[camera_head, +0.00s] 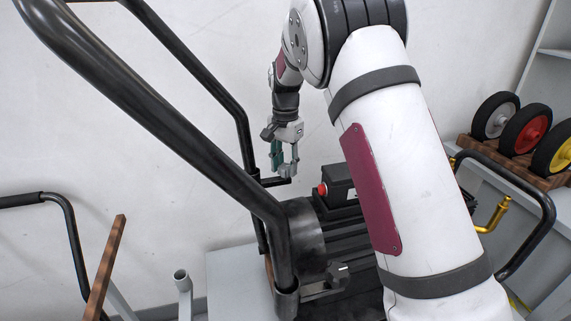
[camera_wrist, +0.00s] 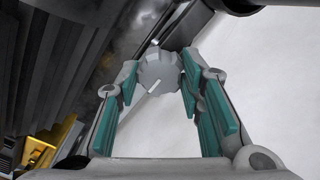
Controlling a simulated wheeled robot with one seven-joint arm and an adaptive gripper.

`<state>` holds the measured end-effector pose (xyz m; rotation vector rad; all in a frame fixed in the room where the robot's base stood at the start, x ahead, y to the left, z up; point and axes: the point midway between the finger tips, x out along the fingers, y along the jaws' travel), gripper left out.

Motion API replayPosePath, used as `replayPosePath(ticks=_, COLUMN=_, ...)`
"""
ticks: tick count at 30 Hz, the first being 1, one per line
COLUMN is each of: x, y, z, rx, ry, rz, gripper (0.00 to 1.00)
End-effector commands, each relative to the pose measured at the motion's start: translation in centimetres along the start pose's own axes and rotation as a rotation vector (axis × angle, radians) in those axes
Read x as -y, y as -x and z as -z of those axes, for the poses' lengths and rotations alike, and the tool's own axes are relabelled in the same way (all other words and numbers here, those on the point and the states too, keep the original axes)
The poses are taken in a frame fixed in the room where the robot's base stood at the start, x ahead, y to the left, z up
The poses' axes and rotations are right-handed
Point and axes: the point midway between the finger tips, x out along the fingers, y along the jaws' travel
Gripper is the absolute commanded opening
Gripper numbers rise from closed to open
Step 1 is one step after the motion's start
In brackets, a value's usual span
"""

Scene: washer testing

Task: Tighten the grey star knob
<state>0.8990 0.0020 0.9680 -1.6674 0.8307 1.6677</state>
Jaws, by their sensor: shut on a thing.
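The grey star knob (camera_wrist: 158,72) shows in the wrist view between the fingertips of my gripper (camera_wrist: 160,85). It has a lobed rim and a pale line on its face. The teal-padded fingers are shut on it, one at each side. In the head view my gripper (camera_head: 284,168) hangs by the far black handlebar post, fingers pointing down. The knob there is too small and covered by the fingers to make out clearly.
A second dark knob (camera_head: 338,273) sits on the near handlebar post. A black box with a red button (camera_head: 322,189) stands right of my gripper. Black tubular handlebars (camera_head: 160,110) cross the left side. Wheels (camera_head: 525,130) rest on a wooden rack at right.

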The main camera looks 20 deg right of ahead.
Motion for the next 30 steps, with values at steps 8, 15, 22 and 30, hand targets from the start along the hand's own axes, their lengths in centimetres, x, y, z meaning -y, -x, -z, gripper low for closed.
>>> replayPosePath(ticks=8, x=0.02, y=0.01, z=0.01, rx=0.0, ry=-0.034, rz=0.001, gripper=0.07)
replayPosePath(ticks=15, x=0.03, y=0.01, z=0.0, rx=0.0, ry=-0.036, rz=0.001, gripper=0.07)
replayPosePath(ticks=22, x=0.02, y=0.01, z=0.0, rx=0.0, ry=-0.035, rz=0.0, gripper=0.55)
replayPosePath(ticks=30, x=0.03, y=0.13, z=0.01, rx=0.0, ry=-0.034, rz=0.001, gripper=0.55)
